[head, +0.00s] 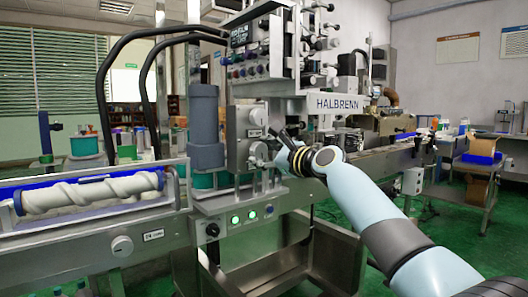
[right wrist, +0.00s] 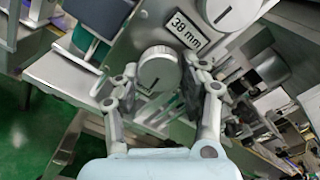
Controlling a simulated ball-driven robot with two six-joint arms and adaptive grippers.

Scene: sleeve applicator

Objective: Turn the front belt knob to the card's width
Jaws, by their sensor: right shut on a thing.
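My right gripper (head: 279,148) is at the grey panel (head: 240,122) in the middle of the machine. In the right wrist view its two fingers (right wrist: 160,82) stand on both sides of a round grey knob (right wrist: 158,67) and are shut on it. The knob has a dark pointer line on its face. In the head view this lower knob (head: 258,153) is partly hidden by the gripper. A small display (right wrist: 187,32) above it reads 38 mm. A second round knob (right wrist: 231,10) sits above the display. I cannot make out the card. My left gripper is not in view.
A screw roller (head: 90,194) lies in a trough at left, with another knob (head: 122,244) and small display (head: 153,235) below. Green lit buttons (head: 243,217) sit under the panel. An open metal chute (head: 300,265) stands below.

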